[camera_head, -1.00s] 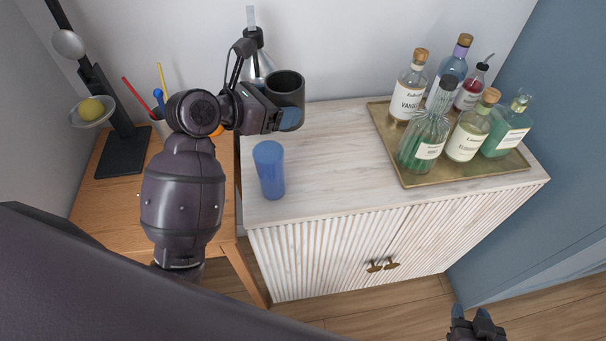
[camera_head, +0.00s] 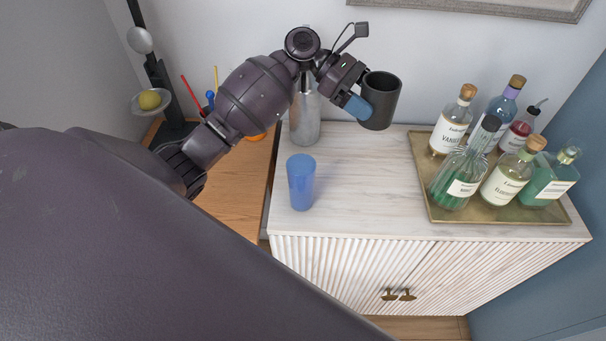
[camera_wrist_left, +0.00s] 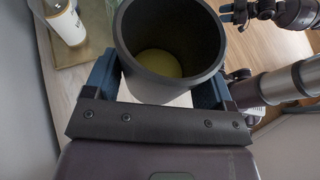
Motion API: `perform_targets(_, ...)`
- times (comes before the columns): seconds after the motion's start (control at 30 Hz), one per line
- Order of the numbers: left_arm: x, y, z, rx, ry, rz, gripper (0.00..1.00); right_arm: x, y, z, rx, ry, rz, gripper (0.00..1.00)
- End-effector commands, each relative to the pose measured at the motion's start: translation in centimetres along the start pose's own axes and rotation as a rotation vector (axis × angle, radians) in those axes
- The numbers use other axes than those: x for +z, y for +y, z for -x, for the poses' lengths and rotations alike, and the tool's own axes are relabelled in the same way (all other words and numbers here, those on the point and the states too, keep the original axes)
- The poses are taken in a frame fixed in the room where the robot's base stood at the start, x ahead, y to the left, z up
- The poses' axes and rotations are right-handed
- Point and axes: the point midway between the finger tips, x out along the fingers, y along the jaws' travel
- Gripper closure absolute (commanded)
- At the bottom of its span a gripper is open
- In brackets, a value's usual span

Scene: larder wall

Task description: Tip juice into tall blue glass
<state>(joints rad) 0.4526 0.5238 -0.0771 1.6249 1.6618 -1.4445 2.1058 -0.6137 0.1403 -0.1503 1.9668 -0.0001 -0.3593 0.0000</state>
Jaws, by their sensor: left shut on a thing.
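A tall blue glass (camera_head: 301,181) stands upright on the pale cabinet top, near its left end. My left gripper (camera_head: 362,104) is shut on a dark grey cup (camera_head: 381,100) and holds it above the cabinet top, to the right of and behind the glass. In the left wrist view the cup (camera_wrist_left: 170,85) sits between the blue fingers, and yellowish juice (camera_wrist_left: 160,63) shows at its bottom. The cup looks nearly upright.
A silver bottle-like thing (camera_head: 305,120) stands behind the glass. The middle of the cabinet top (camera_head: 360,185) is clear.

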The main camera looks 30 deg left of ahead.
Motion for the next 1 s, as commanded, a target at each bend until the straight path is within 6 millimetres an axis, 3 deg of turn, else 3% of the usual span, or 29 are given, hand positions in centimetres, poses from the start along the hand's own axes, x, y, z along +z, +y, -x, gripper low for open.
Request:
perform_targets(0.3,0.0,1.3,6.9,-0.221,0.006,-0.094,0.56,0.3,0.0,0.3,0.0,-0.013,-0.002,0.57)
perform_targets(0.6,0.5,1.0,12.4,-0.378,0.003,-0.158,0.56,0.3,0.0,0.4,0.0,-0.015,-0.002,0.57)
perform_targets(0.8,0.7,0.6,14.1,-0.44,0.0,-0.183,0.56,0.3,0.0,0.4,0.001,-0.014,-0.002,0.57)
perform_targets(1.0,0.7,0.5,14.2,-0.447,-0.002,-0.186,0.56,0.3,0.1,0.4,0.001,-0.013,-0.002,0.57)
